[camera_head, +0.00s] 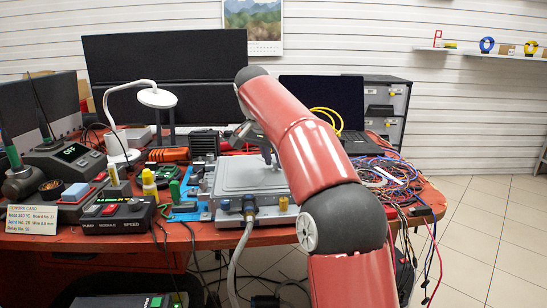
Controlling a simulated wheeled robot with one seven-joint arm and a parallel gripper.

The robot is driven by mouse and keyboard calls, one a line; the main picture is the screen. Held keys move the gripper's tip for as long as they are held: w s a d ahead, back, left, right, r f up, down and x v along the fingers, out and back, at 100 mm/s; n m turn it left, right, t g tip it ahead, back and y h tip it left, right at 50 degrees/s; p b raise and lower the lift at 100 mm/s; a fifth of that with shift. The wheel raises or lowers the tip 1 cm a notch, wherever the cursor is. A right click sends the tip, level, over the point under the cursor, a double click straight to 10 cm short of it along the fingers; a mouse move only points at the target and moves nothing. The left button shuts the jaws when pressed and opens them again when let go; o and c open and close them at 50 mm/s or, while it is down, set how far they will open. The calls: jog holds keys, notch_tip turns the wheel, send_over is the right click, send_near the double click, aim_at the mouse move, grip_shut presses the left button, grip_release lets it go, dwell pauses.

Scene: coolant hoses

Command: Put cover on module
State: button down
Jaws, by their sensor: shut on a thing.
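The grey, flat, rounded cover (238,178) lies level over the module (266,216) at the middle of the desk. I cannot tell whether it is fully seated. The module's silver front edge shows below it, with blue and yellow hose fittings. My gripper (270,157) reaches down onto the cover's right rear part and is shut on the cover. My red arm hides the right side of the cover, and the grip itself is small and partly hidden.
A grey hose (240,262) hangs from the module's front. A control box (118,218), rework station (68,155) and white lamp (157,98) stand at left. Loose cables (392,178) cover the desk's right side. A laptop (320,103) and monitor (165,70) stand behind.

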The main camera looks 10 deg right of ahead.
dwell(0.8)
jog(key=c, duration=0.9)
grip_release()
jog(key=shift+f, duration=0.1)
jog(key=shift+o, duration=0.2)
notch_tip(320, 180, up, 3)
jog(key=p, duration=0.3)
jog(key=shift+f, duration=0.15)
jog(key=shift+r, duration=2.15)
jog(key=shift+c, duration=0.3)
